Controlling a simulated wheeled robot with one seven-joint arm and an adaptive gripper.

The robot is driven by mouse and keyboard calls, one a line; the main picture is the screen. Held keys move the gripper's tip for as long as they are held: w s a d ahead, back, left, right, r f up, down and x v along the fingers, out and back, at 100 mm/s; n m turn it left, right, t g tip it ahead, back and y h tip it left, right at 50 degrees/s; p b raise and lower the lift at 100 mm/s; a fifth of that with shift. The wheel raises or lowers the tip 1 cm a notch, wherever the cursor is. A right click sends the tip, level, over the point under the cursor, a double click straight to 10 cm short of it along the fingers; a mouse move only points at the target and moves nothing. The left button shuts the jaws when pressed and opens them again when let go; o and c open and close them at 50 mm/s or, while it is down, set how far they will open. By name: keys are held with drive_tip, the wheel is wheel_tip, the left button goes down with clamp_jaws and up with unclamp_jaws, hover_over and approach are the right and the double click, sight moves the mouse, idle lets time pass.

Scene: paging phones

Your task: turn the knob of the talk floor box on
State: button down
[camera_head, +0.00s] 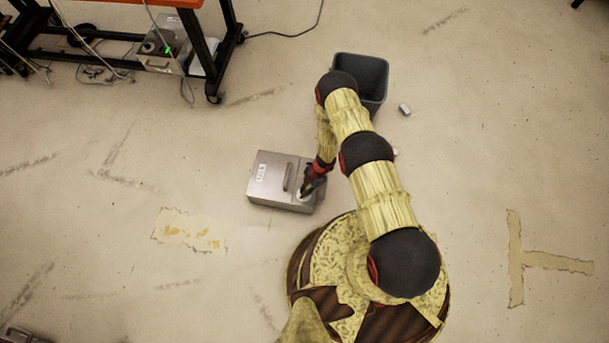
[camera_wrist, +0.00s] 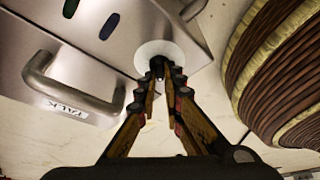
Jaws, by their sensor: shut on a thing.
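The talk floor box (camera_head: 268,192) is a grey metal box on the floor, left of my base in the head view. I cannot tell whether either oval is lit. My gripper (camera_wrist: 160,66) points at a white round plate (camera_wrist: 172,48) on the box and is shut on the knob there. The fingers mostly hide the knob, so its turn angle cannot be read. In the head view my gripper (camera_head: 305,188) reaches the box's right part.
A dark bin (camera_head: 372,82) stands behind my arm, with a small grey object (camera_head: 404,110) on its right. An orange-topped wheeled table (camera_head: 150,2) is at upper left, with a box showing a green light (camera_head: 168,50) beneath. The floor left of the talk box is clear.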

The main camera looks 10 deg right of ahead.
drive_tip(key=m+p, duration=0.1)
drive_tip(key=m, duration=0.1)
drive_tip(key=m+t+p, duration=0.1)
drive_tip(key=m, duration=0.1)
drive_tip(key=shift+s+t+y, duration=0.1)
drive_tip(key=shift+t+y, duration=0.2)
drive_tip(key=m+t, duration=0.1)
drive_tip(key=m, duration=0.2)
drive_tip(key=m+t, duration=0.1)
drive_tip(key=m, duration=0.1)
drive_tip(key=shift+m+p, duration=0.4)
drive_tip(key=m+t, duration=0.1)
drive_tip(key=m, duration=0.1)
drive_tip(key=m+h, duration=0.1)
drive_tip(key=m, duration=0.2)
drive_tip(key=shift+a+t+h, duration=0.1)
drive_tip(key=shift+t+h, duration=0.2)
drive_tip(key=shift+t, duration=0.1)
drive_tip(key=shift+m+t+h, duration=0.3)
drive_tip(key=shift+m+h, duration=0.2)
drive_tip(key=shift+m, duration=1)
drive_tip(key=c, duration=1.9)
unclamp_jaws()
